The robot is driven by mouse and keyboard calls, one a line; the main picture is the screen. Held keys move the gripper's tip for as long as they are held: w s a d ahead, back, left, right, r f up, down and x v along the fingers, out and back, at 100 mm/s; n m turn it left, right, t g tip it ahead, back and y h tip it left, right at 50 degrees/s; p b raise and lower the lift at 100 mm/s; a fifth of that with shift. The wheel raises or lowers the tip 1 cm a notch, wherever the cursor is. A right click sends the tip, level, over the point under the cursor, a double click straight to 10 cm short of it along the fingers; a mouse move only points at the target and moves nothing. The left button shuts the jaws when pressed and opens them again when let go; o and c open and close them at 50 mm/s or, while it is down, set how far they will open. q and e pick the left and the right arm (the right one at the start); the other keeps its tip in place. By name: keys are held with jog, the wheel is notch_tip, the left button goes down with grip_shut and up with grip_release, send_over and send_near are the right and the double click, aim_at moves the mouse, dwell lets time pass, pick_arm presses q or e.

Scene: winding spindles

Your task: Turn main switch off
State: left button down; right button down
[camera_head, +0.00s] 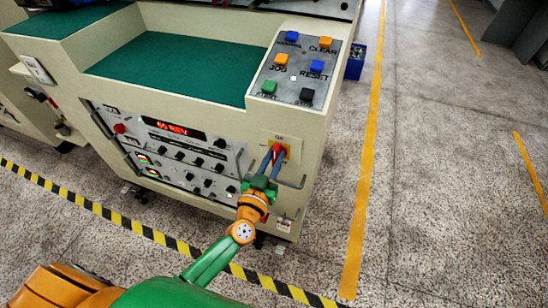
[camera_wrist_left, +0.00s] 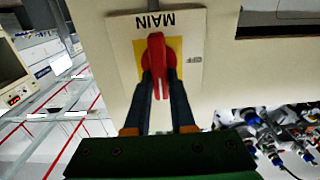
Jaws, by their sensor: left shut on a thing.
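The main switch is a red knob (camera_head: 280,149) on a yellow square and a pale plate, on the front of the machine near its right corner. In the left wrist view the red knob (camera_wrist_left: 155,48) is upright in the picture. The MAIN label (camera_wrist_left: 155,21) reads upside down there, and a small marking, probably OFF, is at the right of the plate. My left gripper (camera_head: 271,162) is shut on the knob, with one dark finger on each side of its lower part. My right gripper is not in view.
The button panel (camera_head: 300,68) with several coloured buttons is above the switch. A control panel with a red display (camera_head: 172,128) and several dark knobs is to the left. Metal handles flank the switch. Open floor (camera_head: 440,190) lies to the right, beyond a yellow line.

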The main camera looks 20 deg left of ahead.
pick_arm(q)
jog(key=shift+n, duration=0.3)
jog(key=n, duration=0.3)
jog(key=shift+a+f+n, duration=0.1)
jog(key=shift+a+n, duration=0.1)
jog(key=shift+n, duration=0.2)
jog(key=n, duration=0.4)
jog(key=shift+a+f+n, duration=0.15)
jog(key=shift+a+n, duration=0.05)
jog(key=shift+n, duration=0.1)
jog(key=n, duration=0.2)
jog(key=n+b, duration=0.1)
jog(key=n, duration=0.1)
jog(key=shift+a+f, duration=0.15)
jog(key=shift+f, duration=0.05)
jog(key=shift+f+n+b, duration=0.2)
jog(key=shift+n+b, duration=0.5)
jog(key=shift+n, duration=1.7)
jog(key=c, duration=0.8)
grip_release()
jog(key=shift+o, duration=0.2)
jog(key=s, duration=0.7)
jog(key=shift+a, duration=0.15)
